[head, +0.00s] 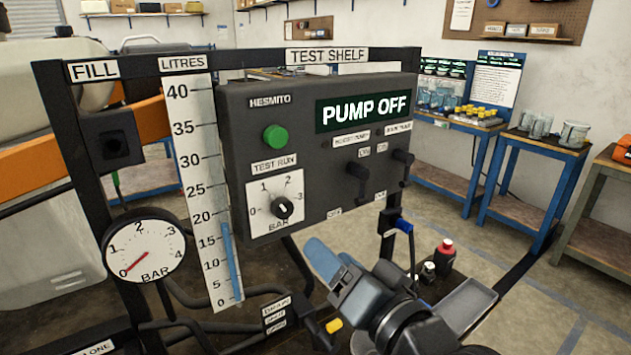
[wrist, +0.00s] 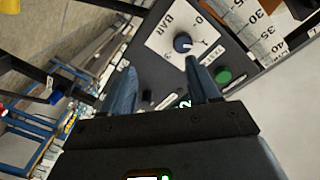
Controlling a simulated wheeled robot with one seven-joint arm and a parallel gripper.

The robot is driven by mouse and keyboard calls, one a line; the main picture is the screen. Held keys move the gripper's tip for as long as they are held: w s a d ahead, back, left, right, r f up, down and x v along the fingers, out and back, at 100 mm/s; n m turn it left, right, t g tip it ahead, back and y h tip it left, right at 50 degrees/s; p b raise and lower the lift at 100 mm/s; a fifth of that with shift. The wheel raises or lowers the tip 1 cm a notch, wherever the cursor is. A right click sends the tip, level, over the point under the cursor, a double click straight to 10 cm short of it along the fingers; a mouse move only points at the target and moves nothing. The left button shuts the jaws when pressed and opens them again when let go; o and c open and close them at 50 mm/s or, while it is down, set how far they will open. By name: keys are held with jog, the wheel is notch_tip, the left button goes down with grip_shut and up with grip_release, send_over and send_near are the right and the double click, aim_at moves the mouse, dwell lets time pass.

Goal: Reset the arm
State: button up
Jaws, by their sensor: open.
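My gripper (head: 322,258) is low in front of the test panel (head: 235,130), right of the litre scale. In the head view one blue finger shows clearly, pointing up and left; the other is hard to make out. In the wrist view my gripper (wrist: 162,88) has its two blue fingers apart, with nothing between them but the panel behind. My arm reaches in from the lower right. The pressure knob (head: 282,208) and green button (head: 275,137) are beyond the fingers; the wrist view also shows the knob (wrist: 183,43) and the button (wrist: 223,75).
The panel display (head: 363,111) reads PUMP OFF. Two black levers (head: 358,180) stick out at its right. The bar gauge (head: 144,249) needle is near 0. A red-capped bottle (head: 444,255) and a grey tray (head: 466,303) are beside my arm. Blue benches stand behind; floor is open at right.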

jog(key=s+d+f+h, duration=0.3)
jog(key=s+d+f, duration=0.4)
jog(key=s, duration=0.2)
jog(key=s+d+f+h, duration=0.3)
jog(key=s+d+f, duration=0.35)
jog(key=s, duration=0.25)
jog(key=s+d+r+n+h, duration=0.1)
jog(key=s+d, duration=0.1)
jog(key=s, duration=0.8)
jog(key=s+d+r+n+h, duration=0.1)
jog(key=s+d+r+h, duration=0.1)
jog(key=s, duration=0.9)
jog(key=shift+d, duration=0.55)
